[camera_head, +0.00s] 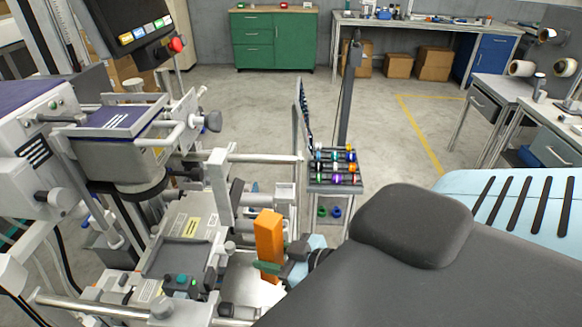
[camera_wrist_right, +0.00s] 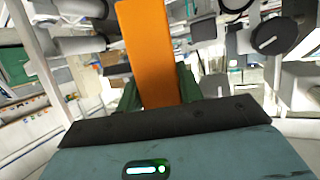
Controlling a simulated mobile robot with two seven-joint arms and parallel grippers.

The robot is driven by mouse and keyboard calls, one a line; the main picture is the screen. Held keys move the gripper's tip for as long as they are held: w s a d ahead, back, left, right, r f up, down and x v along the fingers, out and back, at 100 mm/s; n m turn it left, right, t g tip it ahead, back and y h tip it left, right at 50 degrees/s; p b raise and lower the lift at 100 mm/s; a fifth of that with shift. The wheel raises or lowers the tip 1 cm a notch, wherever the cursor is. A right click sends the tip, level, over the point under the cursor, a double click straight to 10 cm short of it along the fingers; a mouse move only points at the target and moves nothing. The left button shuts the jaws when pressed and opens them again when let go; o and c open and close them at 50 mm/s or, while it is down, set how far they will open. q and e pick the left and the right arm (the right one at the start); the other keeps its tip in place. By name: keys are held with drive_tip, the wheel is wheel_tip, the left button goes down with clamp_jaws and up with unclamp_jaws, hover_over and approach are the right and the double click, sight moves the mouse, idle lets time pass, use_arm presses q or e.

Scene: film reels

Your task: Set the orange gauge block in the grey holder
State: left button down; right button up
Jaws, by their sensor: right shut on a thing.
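The orange gauge block (camera_head: 268,238) stands roughly upright in the head view, in front of the machine. My right gripper (camera_head: 276,267) is shut on its lower part, with green fingers on either side. In the right wrist view the orange block (camera_wrist_right: 150,45) rises from between the fingers of my right gripper (camera_wrist_right: 158,92). A shallow grey tray-like part (camera_head: 178,257) lies on the machine to the left of the block; I cannot tell whether this is the grey holder. My left gripper is not in view.
White rails and posts (camera_head: 219,190) of the machine stand close behind and left of the block. A small rack with coloured spools (camera_head: 335,187) is behind. A green cabinet (camera_head: 274,40) and workbench stand far back. Open floor lies between.

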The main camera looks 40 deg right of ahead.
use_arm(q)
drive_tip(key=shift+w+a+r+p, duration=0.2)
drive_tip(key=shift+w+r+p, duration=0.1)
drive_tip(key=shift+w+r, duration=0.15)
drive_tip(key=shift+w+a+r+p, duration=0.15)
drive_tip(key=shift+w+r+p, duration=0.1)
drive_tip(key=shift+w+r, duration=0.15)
use_arm(e)
drive_tip(key=shift+s+d+r+n+g+y, duration=0.25)
drive_tip(key=shift+d+r+n+g+y, duration=0.25)
drive_tip(key=shift+r+n+y, duration=0.25)
drive_tip(key=shift+s+d+r+n+g+y, duration=0.25)
drive_tip(key=shift+d+r+n+g+y, duration=0.3)
drive_tip(key=shift+n+y, duration=0.3)
drive_tip(key=shift+s+d+r+n+g+y, duration=0.25)
drive_tip(key=shift+d+r+n+g+y, duration=0.1)
drive_tip(key=shift+d+r+n+y, duration=0.35)
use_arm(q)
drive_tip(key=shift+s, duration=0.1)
use_arm(e)
drive_tip(key=shift+w+a, duration=0.1)
drive_tip(key=shift+a, duration=0.05)
